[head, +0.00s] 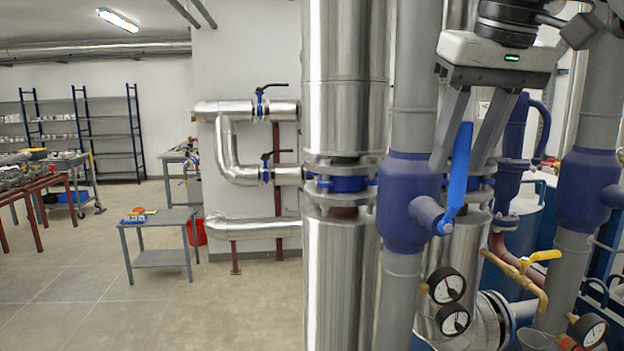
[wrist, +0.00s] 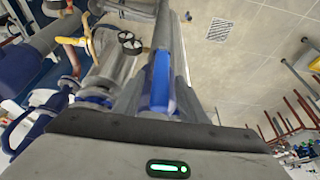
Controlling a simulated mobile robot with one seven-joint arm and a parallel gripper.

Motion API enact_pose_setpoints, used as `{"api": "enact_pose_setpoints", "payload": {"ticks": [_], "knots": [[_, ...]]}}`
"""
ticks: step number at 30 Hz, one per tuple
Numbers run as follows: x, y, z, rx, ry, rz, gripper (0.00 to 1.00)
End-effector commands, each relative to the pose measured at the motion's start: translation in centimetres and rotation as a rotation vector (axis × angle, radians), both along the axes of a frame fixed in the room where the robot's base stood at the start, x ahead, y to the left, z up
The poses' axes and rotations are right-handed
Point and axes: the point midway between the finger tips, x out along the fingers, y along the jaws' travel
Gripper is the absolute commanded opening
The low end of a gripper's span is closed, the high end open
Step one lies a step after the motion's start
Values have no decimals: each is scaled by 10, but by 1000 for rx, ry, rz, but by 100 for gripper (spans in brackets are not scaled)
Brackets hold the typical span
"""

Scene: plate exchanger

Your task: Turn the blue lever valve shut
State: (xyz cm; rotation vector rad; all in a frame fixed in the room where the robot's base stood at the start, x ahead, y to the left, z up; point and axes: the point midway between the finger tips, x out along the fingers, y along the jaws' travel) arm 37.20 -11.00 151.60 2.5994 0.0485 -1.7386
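The blue lever (head: 459,170) stands upright, tilted slightly right at its top, on a blue valve body (head: 403,205) set in a vertical grey pipe. In the wrist view the lever (wrist: 160,82) shows as a blue bar near the middle, in front of the hand. My gripper (head: 461,162) comes down from the upper right with its two fingers apart. In the head view the lever's upper part appears between the fingers. I cannot tell whether either finger touches it. The fingers hold nothing shut between them.
A shiny steel pipe (head: 343,262) stands close to the left of the valve. Pressure gauges (head: 447,285) and a yellow-handled valve (head: 540,256) sit below. Another grey pipe with a blue valve body (head: 583,187) stands at right. Open floor (head: 245,315) lies left.

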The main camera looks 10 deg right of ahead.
Motion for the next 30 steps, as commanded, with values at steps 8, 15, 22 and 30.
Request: {"api": "enact_pose_setpoints", "payload": {"ticks": [8, 15, 22, 30], "knots": [[13, 1, -31, -1, -1, 1, 38], [14, 1, -34, -1, -1, 1, 38], [14, 1, -34, 0, -1, 1, 18], [14, 1, -34, 0, -1, 1, 0]]}}
